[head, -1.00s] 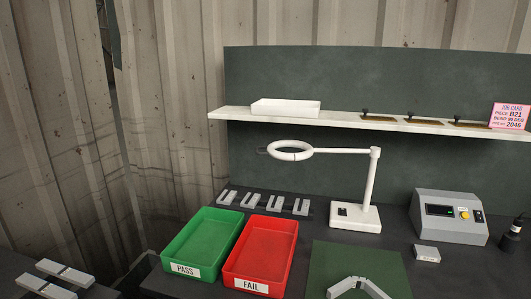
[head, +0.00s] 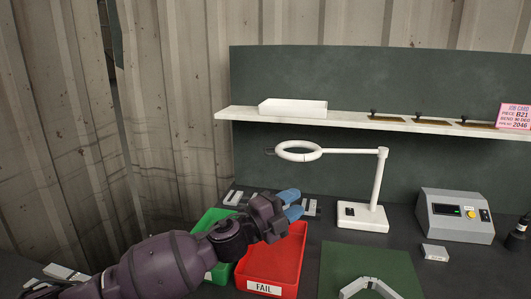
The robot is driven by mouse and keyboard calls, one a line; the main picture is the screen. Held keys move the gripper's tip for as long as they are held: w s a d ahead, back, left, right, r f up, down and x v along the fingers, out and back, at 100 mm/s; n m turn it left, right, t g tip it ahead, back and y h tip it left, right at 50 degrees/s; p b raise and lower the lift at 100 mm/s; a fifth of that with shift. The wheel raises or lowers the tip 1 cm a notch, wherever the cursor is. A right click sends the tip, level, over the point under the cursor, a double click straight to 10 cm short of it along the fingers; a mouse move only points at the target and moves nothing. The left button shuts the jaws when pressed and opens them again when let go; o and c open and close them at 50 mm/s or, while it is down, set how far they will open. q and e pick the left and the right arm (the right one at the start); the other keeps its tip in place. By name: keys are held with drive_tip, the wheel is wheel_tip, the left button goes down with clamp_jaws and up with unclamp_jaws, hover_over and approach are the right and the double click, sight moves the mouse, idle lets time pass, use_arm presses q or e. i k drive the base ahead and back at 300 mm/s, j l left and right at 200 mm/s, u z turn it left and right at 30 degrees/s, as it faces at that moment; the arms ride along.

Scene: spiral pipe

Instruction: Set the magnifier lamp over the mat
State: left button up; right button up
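The white magnifier lamp stands upright on its base (head: 352,222) behind the green mat (head: 335,262). Its ring head (head: 281,155) has a small dark tab at the left and sits at the left end of a level arm, to the left of the mat, above the region behind the red tray. A grey angled piece (head: 368,281) lies on the mat, partly cut off by the frame's lower edge. My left gripper (head: 297,203) has blue fingers spread apart with nothing between them. It is over the back of the red tray, below the ring head. My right gripper is out of view.
The red FAIL tray (head: 264,287) and green PASS tray (head: 207,221) are partly hidden by my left arm. Grey U-shaped pieces (head: 233,198) lie behind them. A grey control box (head: 456,227) and small block (head: 435,253) stand right. A shelf (head: 345,121) runs above.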

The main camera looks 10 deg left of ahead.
sight(383, 152)
drive_tip(key=i+j, duration=0.45)
drive_tip(key=j, duration=0.25)
drive_tip(key=i+j, duration=0.25)
drive_tip(key=j, duration=0.15)
